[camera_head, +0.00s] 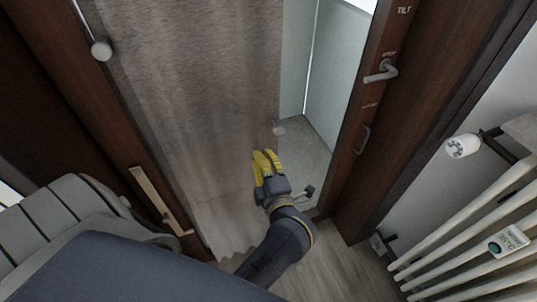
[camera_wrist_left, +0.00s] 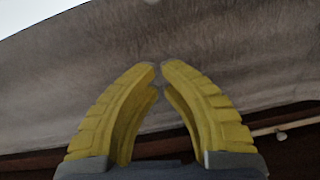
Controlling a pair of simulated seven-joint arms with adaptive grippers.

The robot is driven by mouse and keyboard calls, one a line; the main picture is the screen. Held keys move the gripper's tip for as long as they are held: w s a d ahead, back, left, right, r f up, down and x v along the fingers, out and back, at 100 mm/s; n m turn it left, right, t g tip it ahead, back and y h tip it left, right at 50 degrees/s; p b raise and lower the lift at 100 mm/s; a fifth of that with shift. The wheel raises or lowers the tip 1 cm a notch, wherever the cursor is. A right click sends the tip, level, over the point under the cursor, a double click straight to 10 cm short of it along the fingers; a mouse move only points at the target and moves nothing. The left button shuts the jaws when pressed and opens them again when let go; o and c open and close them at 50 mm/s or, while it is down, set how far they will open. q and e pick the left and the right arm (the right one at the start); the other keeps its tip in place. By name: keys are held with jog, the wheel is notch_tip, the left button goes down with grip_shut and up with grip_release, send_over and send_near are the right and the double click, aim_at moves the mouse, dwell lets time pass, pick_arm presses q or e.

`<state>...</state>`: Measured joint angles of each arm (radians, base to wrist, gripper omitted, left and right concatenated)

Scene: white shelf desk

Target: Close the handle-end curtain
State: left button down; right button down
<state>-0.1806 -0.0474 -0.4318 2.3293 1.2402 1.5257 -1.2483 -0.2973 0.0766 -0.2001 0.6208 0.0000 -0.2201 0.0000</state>
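A grey-brown curtain (camera_head: 195,110) hangs over the left and middle of the opening in the head view. Its right edge is near the middle, with an uncovered gap to the right. A silver handle (camera_head: 381,73) is on the dark frame right of the gap. My left gripper (camera_head: 266,154) is at the curtain's right edge, below a small white knob (camera_head: 278,128). In the left wrist view my left gripper's yellow fingertips (camera_wrist_left: 160,67) nearly meet in front of the curtain (camera_wrist_left: 220,50). I cannot tell whether cloth is pinched between them. My right gripper is out of view.
A pale rod (camera_head: 155,198) lies along the dark left frame, and another white knob (camera_head: 101,50) hangs upper left. A second grip (camera_head: 363,139) is lower on the right frame. A white slatted radiator (camera_head: 470,235) stands at lower right.

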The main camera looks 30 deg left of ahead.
aim_at(261, 123)
pick_arm(q)
jog(key=shift+w+a+f, duration=0.15)
jog(key=shift+w+a, duration=0.55)
jog(key=shift+w, duration=0.75)
jog(key=shift+w+a+f, duration=0.15)
jog(key=shift+w+a, duration=0.5)
jog(key=shift+w, duration=0.85)
jog(key=shift+w+a+f, duration=0.15)
jog(key=shift+w+a, duration=0.55)
jog(key=shift+w, duration=0.75)
jog(key=shift+w, duration=0.1)
